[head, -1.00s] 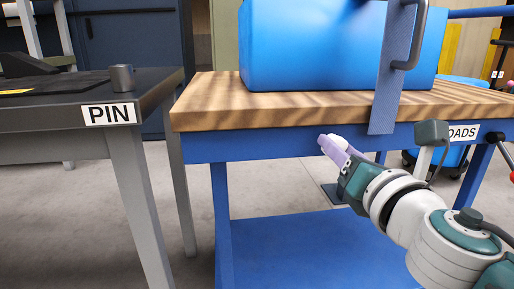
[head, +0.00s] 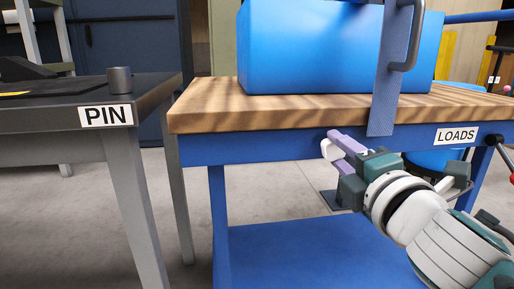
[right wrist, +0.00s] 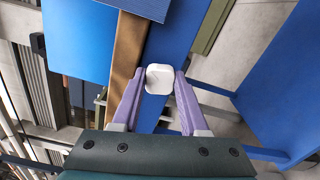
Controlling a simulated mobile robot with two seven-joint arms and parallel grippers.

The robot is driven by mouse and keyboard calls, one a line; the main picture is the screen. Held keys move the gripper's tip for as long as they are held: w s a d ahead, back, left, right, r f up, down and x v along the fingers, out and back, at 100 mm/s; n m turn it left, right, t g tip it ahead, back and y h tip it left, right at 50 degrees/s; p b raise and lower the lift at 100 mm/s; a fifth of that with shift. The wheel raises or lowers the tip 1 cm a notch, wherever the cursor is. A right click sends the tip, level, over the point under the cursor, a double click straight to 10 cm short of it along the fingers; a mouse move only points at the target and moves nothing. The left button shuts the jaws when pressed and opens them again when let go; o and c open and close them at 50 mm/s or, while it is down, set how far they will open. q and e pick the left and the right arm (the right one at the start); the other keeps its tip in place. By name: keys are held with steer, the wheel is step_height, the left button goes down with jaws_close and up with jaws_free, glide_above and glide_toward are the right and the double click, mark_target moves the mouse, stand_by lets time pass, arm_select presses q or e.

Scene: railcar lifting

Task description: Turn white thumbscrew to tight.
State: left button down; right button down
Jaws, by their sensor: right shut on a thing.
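The white thumbscrew (right wrist: 160,79) shows in the right wrist view as a small rounded white block between the purple fingertips. My right gripper (right wrist: 157,85) is shut on it, a finger on each side. In the head view the right gripper (head: 342,148) is at the front of the blue cart, just below the wooden top's edge. The white thumbscrew (head: 331,149) shows there at the fingertips. The point where it meets the cart is hidden, and I cannot tell how tight it is. My left gripper is not in view.
A dark table labelled PIN (head: 106,115) stands at left, holding a grey cylinder (head: 119,80).

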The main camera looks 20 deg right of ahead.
steer(key=m, duration=0.4)
steer(key=shift+m+p, duration=0.4)
steer(key=m+p, duration=0.1)
steer(key=m, duration=0.4)
steer(key=shift+f+p, duration=0.1)
steer(key=shift+p, duration=0.2)
steer(key=shift+m, duration=0.3)
steer(key=shift+c, duration=2.2)
jaws_free()
